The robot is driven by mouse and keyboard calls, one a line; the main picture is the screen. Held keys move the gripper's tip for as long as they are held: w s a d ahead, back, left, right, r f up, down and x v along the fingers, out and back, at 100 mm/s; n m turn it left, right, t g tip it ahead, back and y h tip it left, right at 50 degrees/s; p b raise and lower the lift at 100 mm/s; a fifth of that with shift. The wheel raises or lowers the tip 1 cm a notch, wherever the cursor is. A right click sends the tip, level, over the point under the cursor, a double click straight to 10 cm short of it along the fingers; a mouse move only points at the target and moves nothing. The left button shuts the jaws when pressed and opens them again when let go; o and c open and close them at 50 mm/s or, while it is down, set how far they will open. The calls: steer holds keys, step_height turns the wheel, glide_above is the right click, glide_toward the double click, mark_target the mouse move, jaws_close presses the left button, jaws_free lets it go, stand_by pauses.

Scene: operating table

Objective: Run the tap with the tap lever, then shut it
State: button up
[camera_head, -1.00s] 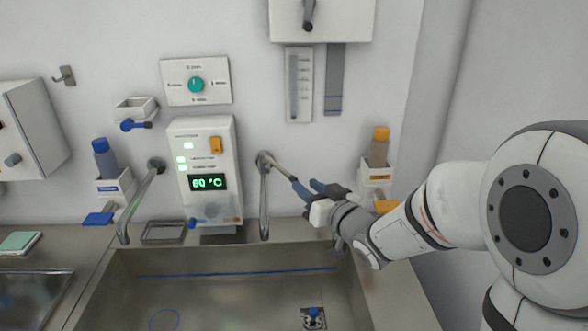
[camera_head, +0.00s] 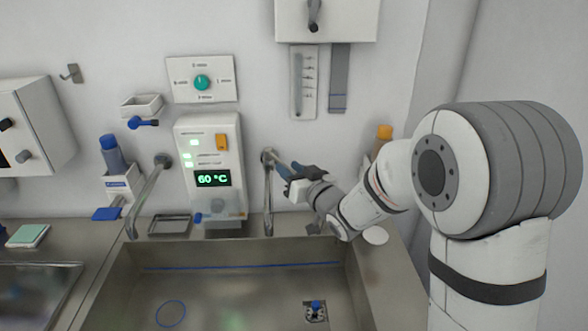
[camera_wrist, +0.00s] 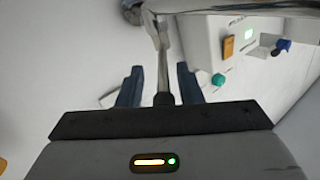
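The chrome tap (camera_head: 267,205) hangs from its wall mount on the right side of the sink, with its spout pointing down. No water stream shows below it. The tap lever (camera_head: 277,164) sticks out to the right from the mount, and its far end is hidden by my gripper. My gripper (camera_head: 288,172) is at the lever from the right. In the wrist view the lever (camera_wrist: 163,70) runs between the two blue fingers, its dark end near the palm. The fingers stand apart, with a gap on each side of the lever, so it is not clamped.
The steel sink (camera_head: 235,252) lies below, with a blue ring (camera_head: 171,314) and a drain (camera_head: 315,312) in it. A second pipe (camera_head: 146,195) and a 60 °C panel (camera_head: 211,165) are to the left. An orange-capped bottle (camera_head: 384,133) stands behind my arm.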

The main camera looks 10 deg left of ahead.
steer(key=shift+s, duration=0.15)
jaws_close()
steer(key=shift+d+f+h+b, duration=0.1)
steer(key=shift+h+b, duration=0.2)
steer(key=shift+b, duration=0.05)
